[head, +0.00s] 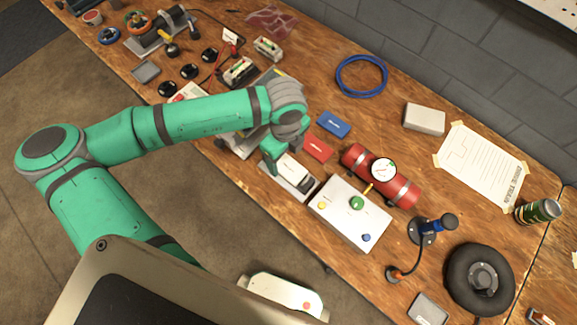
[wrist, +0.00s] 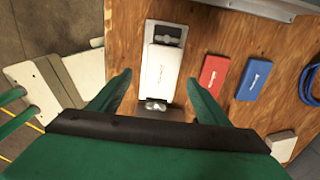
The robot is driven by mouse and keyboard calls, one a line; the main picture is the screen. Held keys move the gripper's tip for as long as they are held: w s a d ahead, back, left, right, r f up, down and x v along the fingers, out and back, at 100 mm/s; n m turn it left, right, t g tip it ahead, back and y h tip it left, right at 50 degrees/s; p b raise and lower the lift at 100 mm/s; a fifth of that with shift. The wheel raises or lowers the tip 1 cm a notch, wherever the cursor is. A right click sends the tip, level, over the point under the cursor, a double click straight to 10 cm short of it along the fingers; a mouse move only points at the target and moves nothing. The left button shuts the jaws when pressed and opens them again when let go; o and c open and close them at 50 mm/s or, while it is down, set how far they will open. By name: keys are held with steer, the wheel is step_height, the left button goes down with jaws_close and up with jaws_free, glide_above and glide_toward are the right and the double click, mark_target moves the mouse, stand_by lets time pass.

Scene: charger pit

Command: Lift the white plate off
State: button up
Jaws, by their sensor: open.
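In the head view the white plate (head: 292,172) shows left of the white box with coloured knobs. My gripper (wrist: 158,78) is open and empty, its two green fingers standing on either side of the plate's near part in the wrist view. I cannot tell how high the fingertips are above it. In the head view my gripper (head: 272,157) hangs beside the plate's upper left end, partly hidden by my wrist.
A red block (head: 318,148) and a blue block (head: 333,124) lie close beside the plate. The white control box (head: 349,214) and a red cylinder with a gauge (head: 384,176) stand to its right. A blue cable ring (head: 361,76) lies farther back. The bench's front edge is near the plate.

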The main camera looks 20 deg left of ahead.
mark_target(288, 167)
steer(key=f, duration=0.5)
steer(key=shift+d, duration=0.4)
steer(key=shift+r, duration=0.1)
steer(key=c, duration=1.2)
steer(key=shift+r, duration=0.15)
